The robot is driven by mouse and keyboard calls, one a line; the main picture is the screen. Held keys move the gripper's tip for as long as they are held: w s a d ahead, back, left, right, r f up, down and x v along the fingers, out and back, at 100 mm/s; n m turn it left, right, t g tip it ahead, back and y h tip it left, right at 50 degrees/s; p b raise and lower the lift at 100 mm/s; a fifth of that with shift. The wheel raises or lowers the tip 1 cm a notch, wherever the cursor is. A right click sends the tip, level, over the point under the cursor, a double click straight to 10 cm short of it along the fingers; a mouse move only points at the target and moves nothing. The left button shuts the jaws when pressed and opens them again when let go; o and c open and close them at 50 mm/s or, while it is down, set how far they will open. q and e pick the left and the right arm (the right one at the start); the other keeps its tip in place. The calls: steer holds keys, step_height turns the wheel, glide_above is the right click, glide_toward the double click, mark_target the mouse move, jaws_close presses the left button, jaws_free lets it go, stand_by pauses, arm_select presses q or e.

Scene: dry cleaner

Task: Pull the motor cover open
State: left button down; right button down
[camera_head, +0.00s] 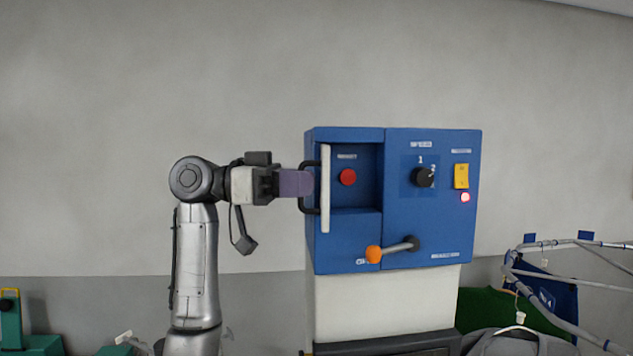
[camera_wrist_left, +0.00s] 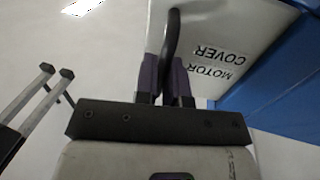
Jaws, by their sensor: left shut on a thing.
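The motor cover (camera_head: 325,190) is a pale panel on the left part of the blue control box (camera_head: 435,205). In the head view it shows nearly edge-on, swung out from the box front, with the recess behind it exposed. Its "MOTOR COVER" label shows upside down on the cover (camera_wrist_left: 225,35) in the left wrist view. My left gripper (camera_head: 303,184) is shut on the cover's black handle (camera_head: 304,207), left of the panel. In the left wrist view its purple fingers (camera_wrist_left: 166,78) sit either side of the handle (camera_wrist_left: 172,35). My right gripper is out of view.
In the recess is a red button (camera_head: 348,177). On the box front are a black dial (camera_head: 423,177), a yellow switch (camera_head: 461,176) and an orange-tipped lever (camera_head: 374,254). A metal frame (camera_head: 510,273) stands right.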

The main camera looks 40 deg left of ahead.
arm_select(q)
steer(key=shift+s+a, duration=0.15)
steer(key=shift+a, duration=0.6)
steer(key=shift+f, duration=0.1)
steer(key=c, duration=1.2)
jaws_free()
steer(key=shift+c, duration=0.2)
steer(key=b+v, duration=0.3)
steer(key=v, duration=1)
steer(key=shift+s+a+b, duration=0.2)
steer(key=shift+a+b, duration=0.1)
steer(key=shift+b, duration=0.1)
